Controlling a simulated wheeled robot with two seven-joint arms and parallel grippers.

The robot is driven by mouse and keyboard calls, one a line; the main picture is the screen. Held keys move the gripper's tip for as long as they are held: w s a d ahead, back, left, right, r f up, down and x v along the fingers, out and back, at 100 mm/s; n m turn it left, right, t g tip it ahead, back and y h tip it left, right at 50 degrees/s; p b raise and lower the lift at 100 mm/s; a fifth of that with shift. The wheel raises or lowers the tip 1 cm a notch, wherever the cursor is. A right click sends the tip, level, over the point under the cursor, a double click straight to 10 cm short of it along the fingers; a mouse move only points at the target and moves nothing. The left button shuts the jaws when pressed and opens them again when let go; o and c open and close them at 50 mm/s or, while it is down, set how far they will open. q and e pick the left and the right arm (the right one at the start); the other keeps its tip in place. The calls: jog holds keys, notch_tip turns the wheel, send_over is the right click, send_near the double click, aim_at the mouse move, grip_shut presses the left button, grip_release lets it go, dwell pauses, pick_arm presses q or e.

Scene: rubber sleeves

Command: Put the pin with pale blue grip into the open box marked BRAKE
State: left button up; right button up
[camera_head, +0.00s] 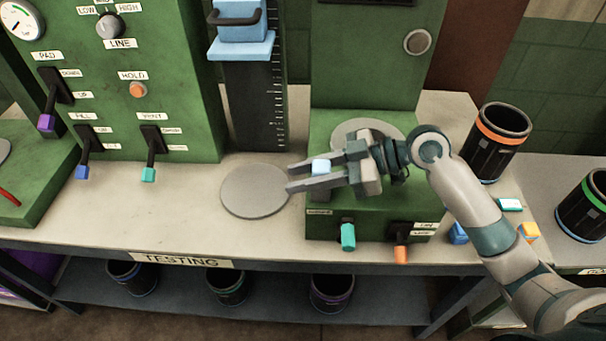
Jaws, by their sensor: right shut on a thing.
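My right gripper (290,181) reaches in from the right over the front of the bench, next to a green machine base. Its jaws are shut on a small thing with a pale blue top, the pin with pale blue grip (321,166). Only the pale blue top shows between the fingers; the rest of the pin is hidden. The gripper is near the right edge of a round grey plate, and its height above the bench is hard to tell. No box marked BRAKE can be made out. My left gripper is not in view.
The bench (110,228) has a TESTING label. The round grey plate (255,191) is bare. Teal (348,237) and orange (401,253) levers stick out below the gripper. An orange-banded bin (497,145) and small coloured blocks (510,204) are at right. Banded bins (228,287) stand below.

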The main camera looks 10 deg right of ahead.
jog(key=o, duration=1.2)
jog(key=shift+c, duration=0.2)
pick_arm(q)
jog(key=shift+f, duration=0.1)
pick_arm(e)
jog(key=shift+d, duration=0.15)
jog(key=shift+s+d+r+b, duration=0.15)
jog(key=shift+d+b, duration=0.15)
jog(key=shift+d, duration=0.2)
jog(key=b+v, duration=0.3)
jog(key=v, duration=0.5)
jog(key=shift+d, duration=0.1)
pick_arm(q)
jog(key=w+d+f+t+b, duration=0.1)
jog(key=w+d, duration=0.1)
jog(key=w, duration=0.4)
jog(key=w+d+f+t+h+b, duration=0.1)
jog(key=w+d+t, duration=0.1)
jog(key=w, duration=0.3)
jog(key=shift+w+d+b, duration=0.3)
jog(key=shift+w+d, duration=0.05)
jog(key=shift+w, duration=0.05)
pick_arm(e)
jog(key=v, duration=0.8)
jog(key=shift+r, duration=0.15)
